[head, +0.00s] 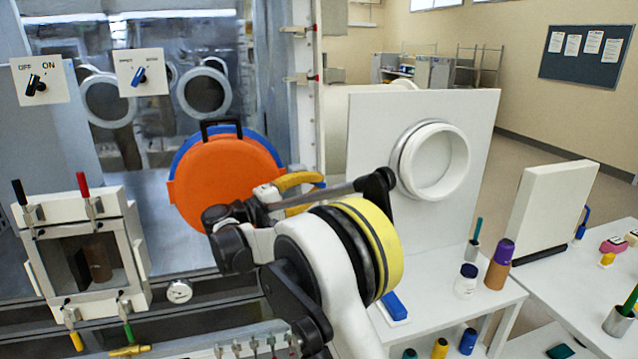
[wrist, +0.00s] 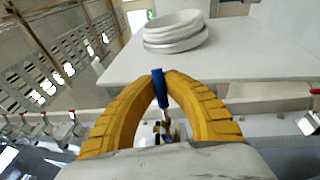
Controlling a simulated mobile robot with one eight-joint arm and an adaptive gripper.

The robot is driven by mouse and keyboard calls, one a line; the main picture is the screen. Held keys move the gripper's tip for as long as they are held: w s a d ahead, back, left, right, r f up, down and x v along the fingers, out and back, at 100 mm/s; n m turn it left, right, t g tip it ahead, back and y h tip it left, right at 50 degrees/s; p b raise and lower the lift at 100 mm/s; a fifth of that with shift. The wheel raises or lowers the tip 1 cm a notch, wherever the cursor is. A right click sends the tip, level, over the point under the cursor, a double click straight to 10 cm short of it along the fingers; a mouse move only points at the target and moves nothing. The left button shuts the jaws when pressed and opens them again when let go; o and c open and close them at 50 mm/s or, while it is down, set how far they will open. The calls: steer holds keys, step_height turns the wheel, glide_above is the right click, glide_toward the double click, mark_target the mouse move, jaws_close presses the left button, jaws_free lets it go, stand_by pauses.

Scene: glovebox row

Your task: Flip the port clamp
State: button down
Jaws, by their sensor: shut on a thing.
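My gripper (wrist: 164,84) has two curved yellow fingers closed around a slim blue handle (wrist: 159,90), which I take to be the port clamp's lever. The handle's top shows between the fingertips and its metal stem runs down to a small mechanism, partly hidden by the fingers. In the head view my gripper (head: 318,188) is just right of an orange round door (head: 220,180) with a blue rim and a black handle. The clamp itself is mostly hidden there behind the fingers and my arm.
A white panel (head: 370,130) with a round white port ring (head: 436,162) stands right of my arm. A box with red and black levers (head: 85,250) is at the left. Bottles, including a purple-capped one (head: 499,265), stand on a white table at the right.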

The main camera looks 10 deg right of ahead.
stand_by(0.3)
steer(key=c, duration=1.4)
jaws_free()
steer(key=shift+c, duration=0.2)
steer(key=v, duration=1.2)
